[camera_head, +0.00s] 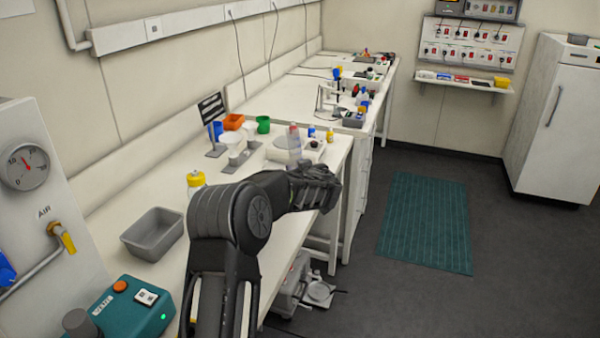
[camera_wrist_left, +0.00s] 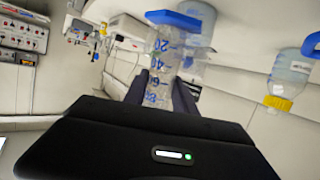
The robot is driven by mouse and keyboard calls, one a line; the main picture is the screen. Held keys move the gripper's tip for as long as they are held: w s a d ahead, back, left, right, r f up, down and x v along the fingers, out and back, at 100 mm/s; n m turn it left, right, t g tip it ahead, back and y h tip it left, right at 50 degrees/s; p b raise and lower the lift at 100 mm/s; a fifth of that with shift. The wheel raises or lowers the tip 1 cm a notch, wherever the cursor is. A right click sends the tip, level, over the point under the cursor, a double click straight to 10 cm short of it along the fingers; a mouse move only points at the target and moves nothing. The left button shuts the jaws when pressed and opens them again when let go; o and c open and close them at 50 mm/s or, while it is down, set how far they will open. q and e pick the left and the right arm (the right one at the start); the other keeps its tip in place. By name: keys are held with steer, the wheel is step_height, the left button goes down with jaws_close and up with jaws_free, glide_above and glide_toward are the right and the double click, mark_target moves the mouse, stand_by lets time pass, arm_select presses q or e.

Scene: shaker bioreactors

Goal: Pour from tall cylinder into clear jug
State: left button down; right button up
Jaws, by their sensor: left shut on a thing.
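My left gripper (camera_head: 316,188) is over the front edge of the bench in the head view. In the left wrist view its dark fingers (camera_wrist_left: 162,92) are shut around the tall clear cylinder (camera_wrist_left: 161,58), which has blue graduations and a blue base. The wrist picture is upside down, so the cylinder stands about upright, held by its upper part. Just behind it in that view is a wider clear vessel (camera_wrist_left: 201,38), possibly the jug. My right gripper is not in view.
A yellow-capped bottle (camera_head: 195,181) stands left of my arm and also shows in the wrist view (camera_wrist_left: 290,70). A grey tub (camera_head: 152,236) and a teal device (camera_head: 132,312) are nearer. Orange (camera_head: 233,122) and green (camera_head: 263,125) containers stand farther back.

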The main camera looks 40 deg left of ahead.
arm_select(q)
steer(key=shift+d+r, duration=0.15)
steer(key=shift+a+f+b, duration=0.3)
steer(key=shift+a+b, duration=0.05)
steer(key=shift+w+a+f+m+t+y+b, duration=0.15)
steer(key=shift+a+m+t+y+b, duration=0.2)
steer(key=shift+a+y, duration=0.3)
steer(key=shift+a, duration=0.1)
